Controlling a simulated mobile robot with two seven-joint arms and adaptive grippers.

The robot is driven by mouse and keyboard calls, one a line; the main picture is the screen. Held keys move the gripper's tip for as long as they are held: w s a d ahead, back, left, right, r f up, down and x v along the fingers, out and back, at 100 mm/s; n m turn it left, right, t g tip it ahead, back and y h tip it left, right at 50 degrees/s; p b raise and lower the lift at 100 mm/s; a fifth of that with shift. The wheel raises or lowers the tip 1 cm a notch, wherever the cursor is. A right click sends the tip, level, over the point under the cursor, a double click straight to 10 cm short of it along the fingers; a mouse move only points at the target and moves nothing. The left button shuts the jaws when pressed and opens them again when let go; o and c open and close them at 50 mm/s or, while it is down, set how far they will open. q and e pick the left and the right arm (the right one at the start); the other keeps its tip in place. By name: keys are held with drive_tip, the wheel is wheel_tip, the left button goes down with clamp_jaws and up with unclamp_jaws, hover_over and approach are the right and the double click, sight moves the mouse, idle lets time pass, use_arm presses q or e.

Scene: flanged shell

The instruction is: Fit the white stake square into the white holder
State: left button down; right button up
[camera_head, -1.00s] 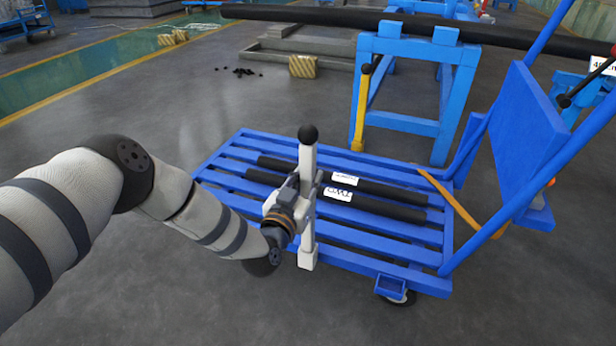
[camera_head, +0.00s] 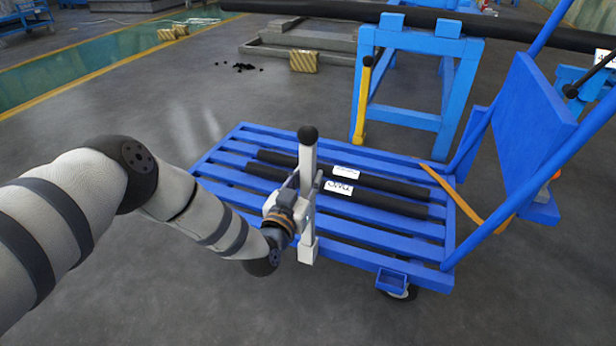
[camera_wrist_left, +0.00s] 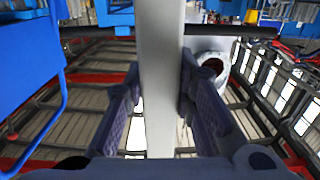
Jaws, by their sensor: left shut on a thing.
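The white stake (camera_head: 308,165), a square bar with a black ball on top, stands nearly upright in my left gripper (camera_head: 303,198). Its lower end widens into a white block (camera_head: 307,252) and appears in front of the cart's near edge. In the left wrist view the stake (camera_wrist_left: 162,90) runs between the two fingers of my left gripper (camera_wrist_left: 163,100), which are shut on it. A blue square socket (camera_head: 392,279) sits on the cart's near right corner, apart from the stake. I cannot make out a separate white holder. My right gripper is not in view.
The blue slatted cart (camera_head: 340,248) carries two black bars (camera_head: 345,178) with white labels. A blue upright panel and handle (camera_head: 530,105) rise at its right. A blue trestle (camera_head: 410,118) stands behind. Grey floor (camera_head: 180,315) is open in front and left.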

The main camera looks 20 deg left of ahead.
use_arm(q)
drive_tip(key=shift+f+b, duration=0.9)
drive_tip(key=shift+f, duration=0.55)
drive_tip(key=c, duration=1.3)
unclamp_jaws()
drive_tip(key=shift+f, duration=0.1)
approach(305, 193)
drive_tip(key=shift+s, duration=0.3)
drive_tip(key=shift+r, duration=0.2)
